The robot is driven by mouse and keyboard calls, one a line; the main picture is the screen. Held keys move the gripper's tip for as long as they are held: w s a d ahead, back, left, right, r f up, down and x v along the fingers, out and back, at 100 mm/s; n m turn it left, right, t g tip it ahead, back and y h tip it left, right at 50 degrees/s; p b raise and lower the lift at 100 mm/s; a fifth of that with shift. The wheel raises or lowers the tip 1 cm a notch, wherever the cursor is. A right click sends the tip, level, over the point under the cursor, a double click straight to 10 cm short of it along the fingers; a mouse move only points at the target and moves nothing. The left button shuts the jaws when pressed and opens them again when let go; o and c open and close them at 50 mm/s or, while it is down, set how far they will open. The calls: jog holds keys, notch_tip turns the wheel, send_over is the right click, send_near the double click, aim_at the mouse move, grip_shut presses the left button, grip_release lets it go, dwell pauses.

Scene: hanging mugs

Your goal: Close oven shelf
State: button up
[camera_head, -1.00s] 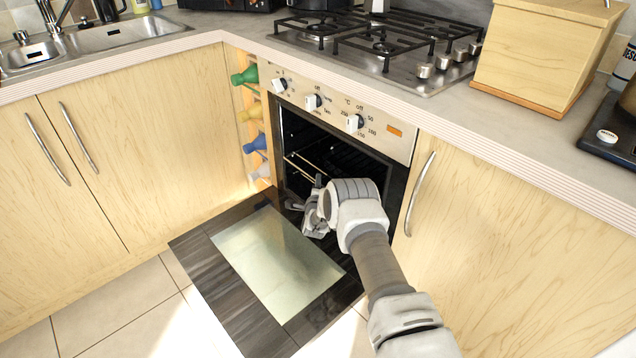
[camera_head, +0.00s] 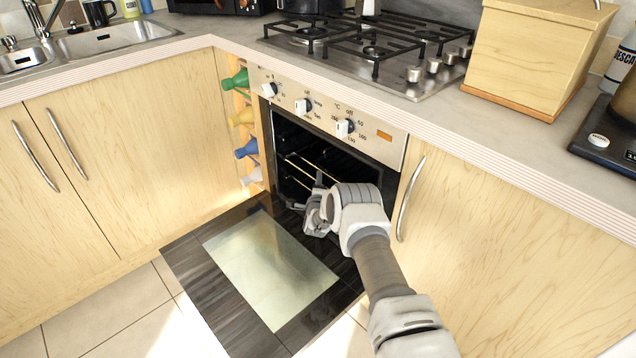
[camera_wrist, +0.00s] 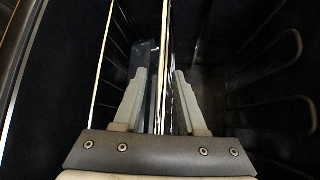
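The oven shelf (camera_head: 303,165) is a thin metal wire rack inside the dark oven opening, partly hidden behind my gripper. In the wrist view its pale bars (camera_wrist: 164,55) run away from me, with one bar passing between the fingers. My gripper (camera_head: 316,207) is at the oven mouth, above the inner edge of the lowered door. In the wrist view my gripper (camera_wrist: 160,75) has its two fingers apart, on either side of the bar, with a visible gap. Whether a finger touches the shelf cannot be told.
The oven door (camera_head: 205,295) hangs open and flat, below my arm. The control panel with knobs (camera_head: 345,128) is above the opening. A cupboard handle (camera_head: 409,199) is close at the right. Floor tiles (camera_head: 125,300) are clear.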

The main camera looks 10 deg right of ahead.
jog(key=p+v, duration=0.6)
jog(key=v, duration=1.1)
jog(key=shift+s+p, duration=0.25)
jog(key=shift+p, duration=0.15)
